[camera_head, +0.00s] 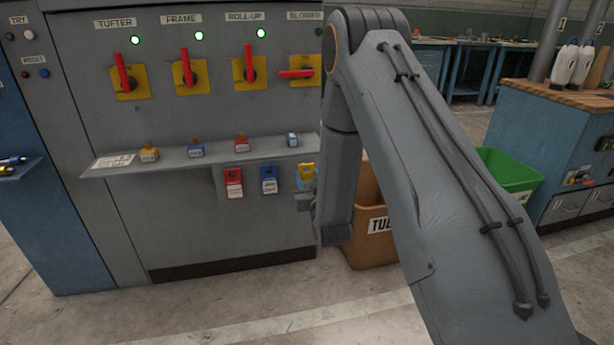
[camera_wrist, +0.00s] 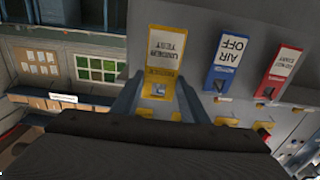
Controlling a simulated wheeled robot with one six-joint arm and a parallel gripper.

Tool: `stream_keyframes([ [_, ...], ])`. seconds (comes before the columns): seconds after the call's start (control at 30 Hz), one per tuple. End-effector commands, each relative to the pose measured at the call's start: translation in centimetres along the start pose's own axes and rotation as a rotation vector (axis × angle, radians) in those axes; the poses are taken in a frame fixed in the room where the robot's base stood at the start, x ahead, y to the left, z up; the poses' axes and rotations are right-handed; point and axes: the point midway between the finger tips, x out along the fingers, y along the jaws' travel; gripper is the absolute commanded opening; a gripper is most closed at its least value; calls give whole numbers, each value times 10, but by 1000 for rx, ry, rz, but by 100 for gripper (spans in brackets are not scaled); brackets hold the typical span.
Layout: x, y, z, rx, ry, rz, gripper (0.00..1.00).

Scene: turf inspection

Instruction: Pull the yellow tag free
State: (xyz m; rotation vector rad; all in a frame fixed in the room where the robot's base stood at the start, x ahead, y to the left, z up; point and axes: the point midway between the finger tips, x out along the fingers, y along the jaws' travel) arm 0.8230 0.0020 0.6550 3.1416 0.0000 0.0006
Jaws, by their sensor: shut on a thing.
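The yellow tag (camera_head: 306,171) is the right one of three on a small grey rack below the shelf of the grey cabinet. In the wrist view the yellow tag (camera_wrist: 164,46) shows upside down, with a white label. My gripper (camera_wrist: 158,92) is shut on its yellow end, one blue-grey finger on each side. In the head view my gripper (camera_head: 306,194) is at the tag, partly hidden by my arm. Whether the tag still touches the rack is not clear. Beside it are a blue tag (camera_head: 268,179), labelled AIR OFF, and a red tag (camera_head: 233,181).
The shelf (camera_head: 215,152) above holds several coloured padlocks. Higher up are red switch handles on yellow plates under green lights. A brown bin (camera_head: 372,250) and a green bin (camera_head: 512,175) stand to the right. Floor in front of the cabinet is clear.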

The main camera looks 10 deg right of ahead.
Motion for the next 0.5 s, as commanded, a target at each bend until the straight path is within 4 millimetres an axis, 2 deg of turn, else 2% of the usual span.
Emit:
stream_keyframes([
  [0.3,-1,0,0,0,0,0,18],
  [0.5,-14,0,0,0,-2,0,18],
])
